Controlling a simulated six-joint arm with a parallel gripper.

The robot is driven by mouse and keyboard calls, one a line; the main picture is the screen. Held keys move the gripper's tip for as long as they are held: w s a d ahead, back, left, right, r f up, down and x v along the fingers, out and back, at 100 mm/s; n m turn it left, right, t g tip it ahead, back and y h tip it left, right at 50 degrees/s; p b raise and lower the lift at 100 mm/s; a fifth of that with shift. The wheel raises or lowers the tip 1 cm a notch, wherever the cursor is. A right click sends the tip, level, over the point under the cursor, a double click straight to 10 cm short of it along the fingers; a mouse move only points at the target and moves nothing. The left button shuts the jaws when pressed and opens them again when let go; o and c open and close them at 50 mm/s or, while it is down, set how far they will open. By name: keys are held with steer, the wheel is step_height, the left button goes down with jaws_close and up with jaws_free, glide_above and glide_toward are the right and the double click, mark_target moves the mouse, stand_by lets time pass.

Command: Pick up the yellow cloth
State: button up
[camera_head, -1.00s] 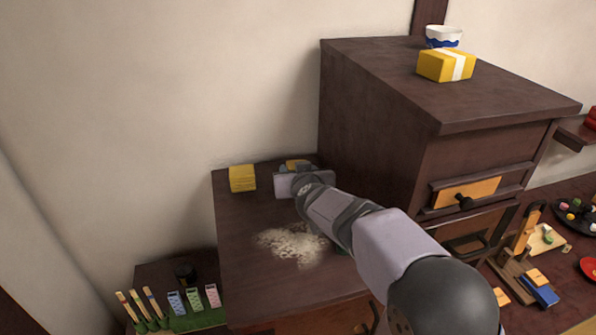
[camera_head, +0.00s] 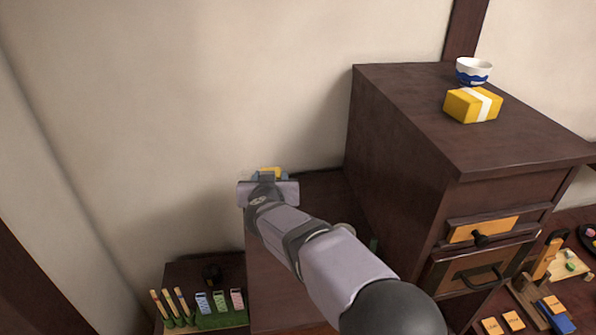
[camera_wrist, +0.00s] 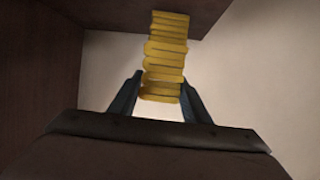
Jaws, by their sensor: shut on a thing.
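The yellow cloth (camera_wrist: 165,48) shows in the wrist view as a column of several folded, ribbed layers. It runs from between my fingertips up across the pale wall to the brown surface. My gripper (camera_wrist: 162,84) is shut on its near end, with a dark finger on each side. In the head view my gripper (camera_head: 269,178) is at the back left of the low dark chest top, near the wall. Only a small yellow patch of cloth (camera_head: 270,171) shows there, between the fingers. My wrist hides the rest, and I cannot tell whether the cloth touches the chest top.
A tall dark cabinet (camera_head: 400,135) rises right of the low chest (camera_head: 262,285). A yellow box with a white band (camera_head: 473,105) and a blue-white bowl (camera_head: 473,71) stand on it. Small patterned blocks (camera_head: 220,301) sit lower left. A wooden stand (camera_head: 540,278) is at right.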

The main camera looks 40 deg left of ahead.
steer(key=shift+s+a, duration=2.1)
steer(key=shift+w+d, duration=0.1)
steer(key=shift+w, duration=0.05)
steer(key=w+d+b, duration=0.3)
steer(key=w+d, duration=1)
steer(key=shift+w+d+f, duration=0.3)
steer(key=shift+w+d, duration=0.05)
steer(key=shift+r, duration=0.1)
